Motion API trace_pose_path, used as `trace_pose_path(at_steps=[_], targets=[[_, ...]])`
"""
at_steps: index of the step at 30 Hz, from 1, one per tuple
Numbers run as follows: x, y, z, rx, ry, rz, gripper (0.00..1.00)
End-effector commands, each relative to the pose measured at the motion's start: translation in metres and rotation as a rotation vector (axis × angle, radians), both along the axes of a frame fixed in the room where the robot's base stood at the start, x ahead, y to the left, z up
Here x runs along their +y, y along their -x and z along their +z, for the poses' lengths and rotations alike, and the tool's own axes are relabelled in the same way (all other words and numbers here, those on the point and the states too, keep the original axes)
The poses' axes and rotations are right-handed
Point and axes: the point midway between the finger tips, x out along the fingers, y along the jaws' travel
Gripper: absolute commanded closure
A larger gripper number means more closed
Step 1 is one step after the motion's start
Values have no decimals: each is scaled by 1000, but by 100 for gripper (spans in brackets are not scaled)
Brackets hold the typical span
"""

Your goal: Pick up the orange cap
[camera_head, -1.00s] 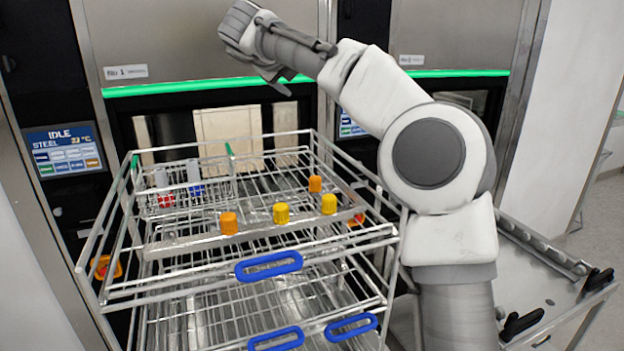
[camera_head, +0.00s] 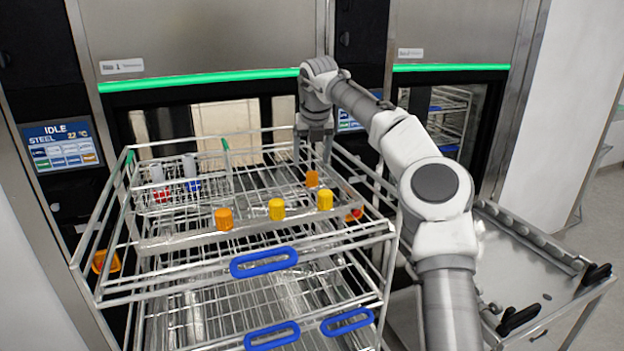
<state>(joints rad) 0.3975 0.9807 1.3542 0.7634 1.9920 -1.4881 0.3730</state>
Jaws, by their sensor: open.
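Two orange caps stand upright on the top rack. The front orange cap (camera_head: 224,218) is at the left of the front row, and the back orange cap (camera_head: 311,178) stands farther back on the right. My gripper (camera_head: 314,152) points down near the rack's back right corner. In the picture it is just above the back orange cap and apart from it. It is open with nothing seen in it; its fingers are small and partly hidden behind rack bars.
Two yellow caps, a middle one (camera_head: 277,209) and a right one (camera_head: 325,199), stand in the front row. A wire basket (camera_head: 182,190) holds grey-topped items at the back left. Rack rails (camera_head: 365,236) surround the caps. A steel cart (camera_head: 528,265) stands at right.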

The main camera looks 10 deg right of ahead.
Motion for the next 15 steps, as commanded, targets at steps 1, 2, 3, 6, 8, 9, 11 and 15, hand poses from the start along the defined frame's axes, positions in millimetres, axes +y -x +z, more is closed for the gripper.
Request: trace_pose_path(at_steps=[1, 2, 3, 6, 8, 9, 11, 15], targets=[[0, -3, -7, 2, 1, 0, 22], [0, -4, -9, 1, 1, 0, 22], [0, -5, -12, 0, 1, 0, 22], [-1, -7, -17, 0, 1, 0, 22], [-1, -8, -19, 0, 1, -2, 22], [-2, -9, -20, 0, 1, -1, 22], [-3, -12, -25, 1, 1, -1, 22], [-7, -22, -42, 3, 1, -1, 22]])
